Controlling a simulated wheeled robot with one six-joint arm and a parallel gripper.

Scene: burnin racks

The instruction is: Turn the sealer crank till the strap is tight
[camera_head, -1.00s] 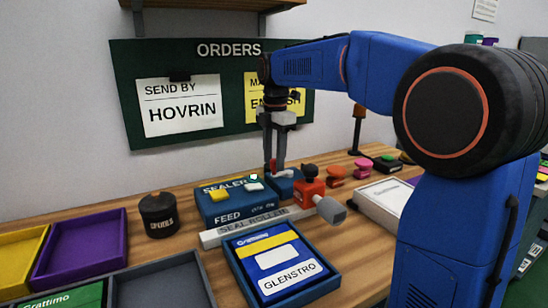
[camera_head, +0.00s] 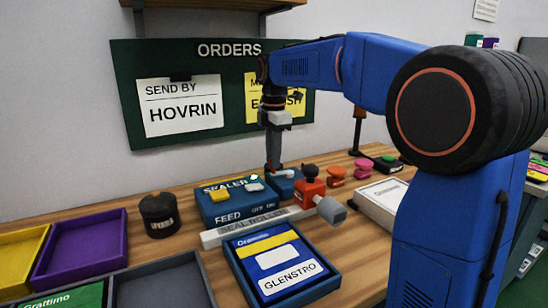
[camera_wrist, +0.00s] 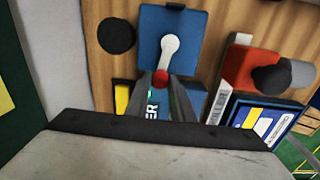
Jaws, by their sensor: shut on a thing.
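The blue sealer (camera_head: 226,208) stands on the bench with yellow and white keys on top and FEED on its front. Its crank unit is a blue block (camera_head: 290,190) at the sealer's right end. In the wrist view, a pale crank arm (camera_wrist: 171,45) lies on this block and ends in a red knob (camera_wrist: 160,79). My gripper (camera_wrist: 163,88) is shut on the red knob. In the head view my gripper (camera_head: 273,166) reaches down over the crank unit and hides the knob. I cannot make out a strap or its tightness.
A red tool (camera_head: 311,190) with a grey roller stands close right of the crank unit. A GLENSTRO parcel (camera_head: 268,262) lies in a blue tray in front. A black pot (camera_head: 158,214) and purple tray (camera_head: 82,248) are left. A post (camera_head: 357,135) stands behind right.

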